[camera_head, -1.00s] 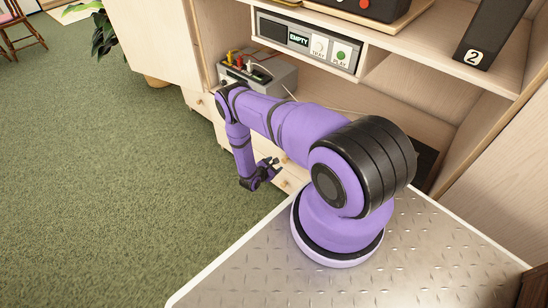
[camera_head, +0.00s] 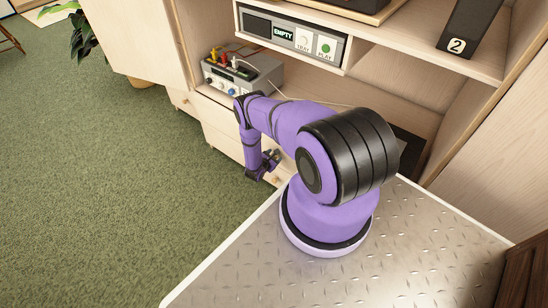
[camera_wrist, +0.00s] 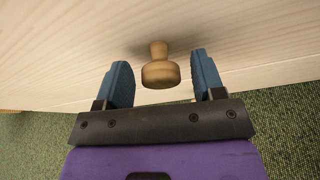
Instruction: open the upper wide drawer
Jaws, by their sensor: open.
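My gripper (camera_head: 268,166) points down in front of the pale wooden drawer fronts (camera_head: 222,128), under the shelf unit. The arm hides much of these fronts in the head view. In the wrist view my gripper (camera_wrist: 160,66) is open, with one blue finger on each side of a round wooden knob (camera_wrist: 160,74). The knob sits on a pale wooden front (camera_wrist: 60,50), and gaps show between it and both fingers. The front looks shut. I cannot tell for certain which drawer this knob belongs to.
A grey device (camera_head: 243,75) with coloured plugs stands on the shelf above the drawers. A panel reading EMPTY (camera_head: 290,38) is above it. Green carpet (camera_head: 100,190) lies free at the left. A plant (camera_head: 84,35) stands behind the cabinet's left end.

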